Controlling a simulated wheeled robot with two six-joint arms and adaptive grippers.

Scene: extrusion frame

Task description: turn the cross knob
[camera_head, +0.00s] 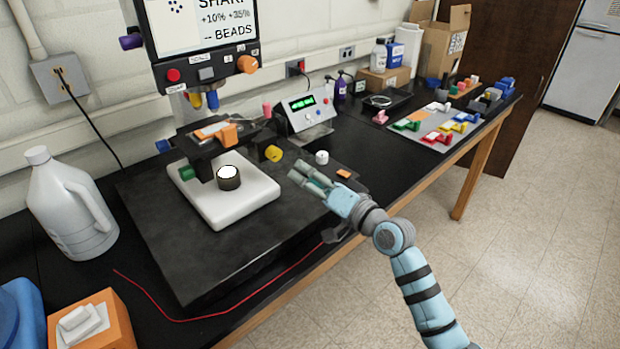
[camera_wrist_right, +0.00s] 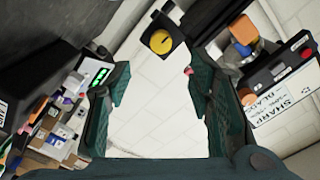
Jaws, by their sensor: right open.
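My right gripper (camera_head: 297,170) reaches in from the lower right, above the dark base plate, and points toward the instrument. It is open and empty, with both fingers apart in the right wrist view (camera_wrist_right: 159,72). A yellow knob (camera_head: 273,153) sits on the side of the black stage, to the left of the fingertips with a gap between. In the right wrist view a yellow knob face (camera_wrist_right: 160,41) shows beyond the fingertips, centred between them. Other knobs are green (camera_head: 187,173), orange (camera_head: 247,64) and purple (camera_head: 131,41). I cannot tell which knob has a cross shape. My left gripper is not in view.
A white block (camera_head: 208,207) carries a dark round piece (camera_head: 229,178). A small white cylinder (camera_head: 322,157) stands beside my right gripper. A display box (camera_head: 305,112) is behind it.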

